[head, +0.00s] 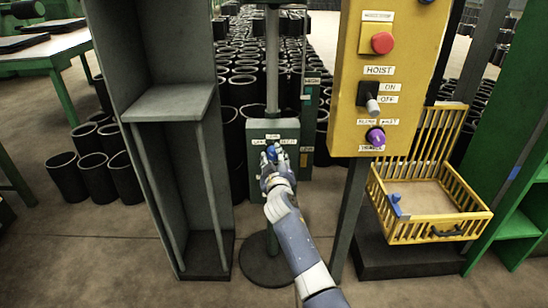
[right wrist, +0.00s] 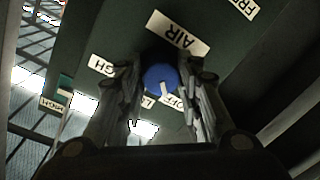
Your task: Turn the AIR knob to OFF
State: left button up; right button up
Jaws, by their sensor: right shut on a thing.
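The AIR knob (right wrist: 160,77) is a round blue knob with a white mark, on a dark green panel (right wrist: 70,30). In the right wrist view, the AIR label (right wrist: 184,40) sits beside it and the OFF label (right wrist: 173,101) on its near side. The white mark points roughly toward the OFF label. My right gripper (right wrist: 163,88) has its fingers on both sides of the knob and is shut on it. In the head view, my right gripper (head: 273,154) reaches the green box (head: 262,129) on its post and hides most of the knob. My left gripper is out of view.
A yellow panel (head: 350,130) with a red button, HOIST switch and purple knob stands to the right. A yellow crate (head: 430,232) holds a small blue object (head: 396,207). A grey cabinet (head: 150,60) stands close on the left. Black sleeves (head: 68,178) fill the floor behind.

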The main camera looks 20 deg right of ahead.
dwell(0.3)
jog(key=o, duration=1.1)
jog(key=shift+c, duration=0.2)
jog(key=shift+s, duration=0.1)
jog(key=v, duration=1.1)
jog(key=shift+s, duration=0.4)
